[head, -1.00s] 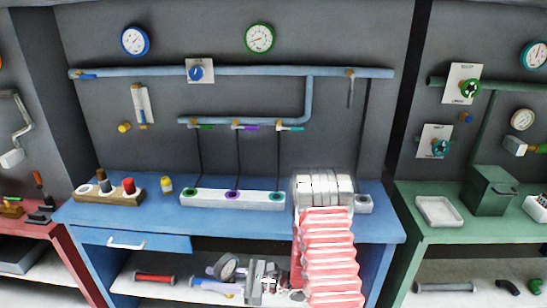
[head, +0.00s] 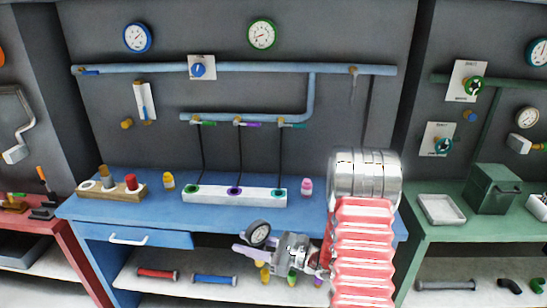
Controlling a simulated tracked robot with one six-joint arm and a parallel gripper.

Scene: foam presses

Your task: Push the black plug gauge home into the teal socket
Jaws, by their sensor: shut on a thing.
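The teal socket (head: 279,192) is the rightmost of three coloured sockets in a white block at the back of the blue bench. My gripper (head: 240,243) is in front of the bench's front edge, below the block and to its front. Its pale fingers point left, beside a round dial. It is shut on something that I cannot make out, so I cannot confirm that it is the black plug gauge. A wooden rack (head: 139,192) at the bench's left holds a tan-brown peg (head: 106,178) and a red-topped peg (head: 131,182).
A yellow bottle (head: 168,181) stands left of the block and a pink bottle (head: 306,187) right of it. Rods lie on the shelf below. My red-sleeved arm covers the bench's right end. The bench top before the block is clear.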

